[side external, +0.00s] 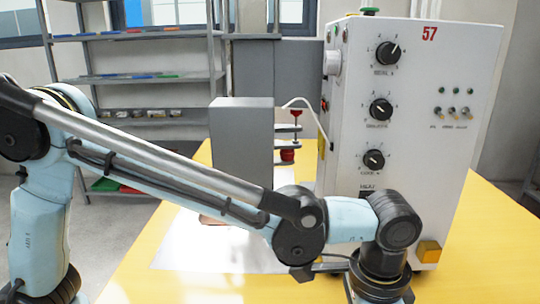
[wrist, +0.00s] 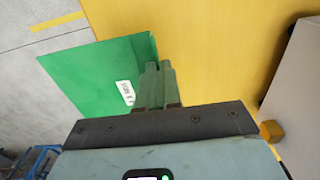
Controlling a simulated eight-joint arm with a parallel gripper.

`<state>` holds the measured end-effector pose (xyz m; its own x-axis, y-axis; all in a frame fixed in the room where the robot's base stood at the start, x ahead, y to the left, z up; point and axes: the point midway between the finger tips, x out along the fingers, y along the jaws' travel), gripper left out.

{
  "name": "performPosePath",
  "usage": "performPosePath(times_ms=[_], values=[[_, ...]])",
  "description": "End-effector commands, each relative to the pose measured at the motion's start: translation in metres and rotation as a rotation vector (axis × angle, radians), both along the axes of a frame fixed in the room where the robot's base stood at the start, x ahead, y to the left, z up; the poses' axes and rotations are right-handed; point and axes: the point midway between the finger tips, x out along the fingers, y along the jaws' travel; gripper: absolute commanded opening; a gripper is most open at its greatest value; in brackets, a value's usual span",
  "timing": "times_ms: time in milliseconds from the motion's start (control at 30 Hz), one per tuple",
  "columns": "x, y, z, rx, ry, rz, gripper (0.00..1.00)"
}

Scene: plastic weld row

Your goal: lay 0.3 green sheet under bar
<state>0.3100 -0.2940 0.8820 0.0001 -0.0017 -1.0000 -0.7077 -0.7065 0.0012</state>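The green sheet (wrist: 95,75) shows in the wrist view, with a small white label whose print is too small to read. It reaches left past the yellow table's edge, above the grey floor. My gripper (wrist: 158,68) has its two green fingers close together at the sheet's right edge, and they look shut on it. The actual pinch is hidden. In the side view my gripper is below the picture and the sheet does not show. The white machine marked 57 (side external: 415,110) stands on the table. A red and metal clamp part (side external: 288,150) sits at its left; the bar cannot be clearly made out.
A grey block (side external: 240,145) stands left of the machine, behind my arm. A pale metal plate (side external: 210,250) lies on the yellow table (side external: 500,240). Shelves (side external: 140,78) stand at the back left. The table's right front is clear.

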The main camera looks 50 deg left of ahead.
Motion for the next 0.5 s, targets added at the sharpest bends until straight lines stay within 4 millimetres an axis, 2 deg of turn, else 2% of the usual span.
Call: performPosePath(times_ms=[300, 500], values=[[0.057, 0.031, -0.038, 0.000, 0.000, 0.006, 0.00], [0.087, 0.047, -0.058, 0.000, 0.000, 0.003, 0.00]])
